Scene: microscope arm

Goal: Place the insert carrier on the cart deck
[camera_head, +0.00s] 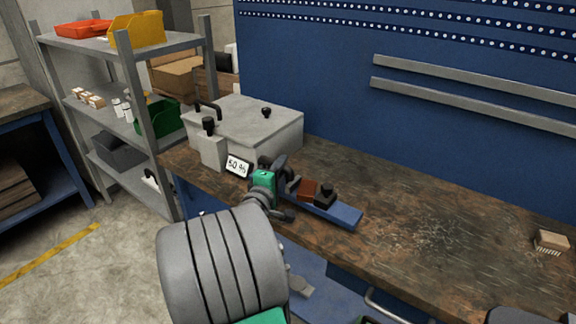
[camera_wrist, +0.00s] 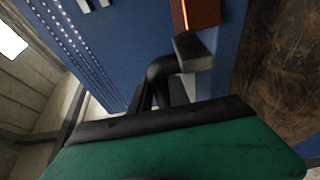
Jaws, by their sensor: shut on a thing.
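The insert carrier (camera_head: 345,214) is a narrow blue plate bearing a red-brown block and a dark knobbed block. It is over the bench's front part; I cannot tell whether it touches the top. My gripper (camera_head: 284,190) is at its left end, shut on it. In the wrist view, a dark curved handle (camera_wrist: 162,72) is at my gripper (camera_wrist: 165,95), beside a grey block, the red-brown block and the blue plate (camera_wrist: 230,45). The fingertips are mostly hidden. A blue surface (camera_head: 325,283) lies low in front of the bench, perhaps the cart deck, partly hidden by my arm.
A grey lidded machine (camera_head: 255,125) with a small display (camera_head: 237,166) stands on the bench at left. A wooden-backed brush (camera_head: 551,240) lies at far right. The bench top (camera_head: 440,235) between is clear. Shelves with bins (camera_head: 135,30) stand at left.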

